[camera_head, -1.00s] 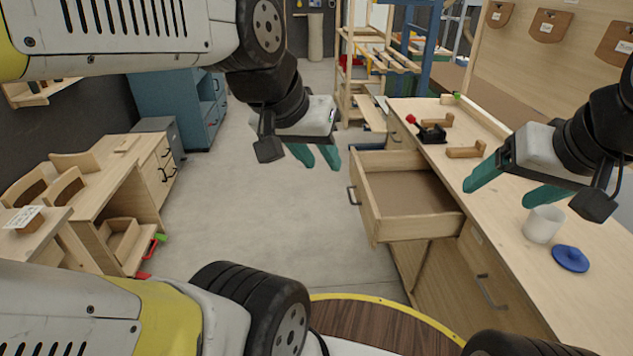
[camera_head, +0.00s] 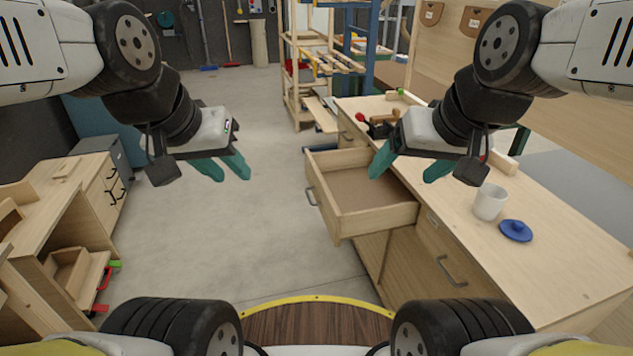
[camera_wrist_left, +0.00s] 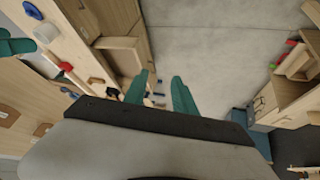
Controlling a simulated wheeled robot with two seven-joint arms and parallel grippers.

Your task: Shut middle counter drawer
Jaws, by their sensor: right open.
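The middle counter drawer (camera_head: 365,195) stands pulled out from the wooden counter (camera_head: 560,265) and looks empty inside. Its front panel, with a dark metal handle (camera_head: 311,196), faces left over the open floor. My left gripper (camera_head: 222,172) is open and empty above the floor, left of the drawer and apart from it. In the left wrist view its two teal fingers (camera_wrist_left: 160,92) are spread, and the drawer shows there beyond them to the left (camera_wrist_left: 121,57). My right gripper (camera_head: 408,178) is open and empty over the counter side of the drawer.
A white cup (camera_head: 490,202) and a blue lid (camera_head: 515,230) stand on the counter. A black tool with a red knob (camera_head: 378,126) lies further back. A wooden desk (camera_head: 60,215) is at the left. The floor between desk and drawer is clear.

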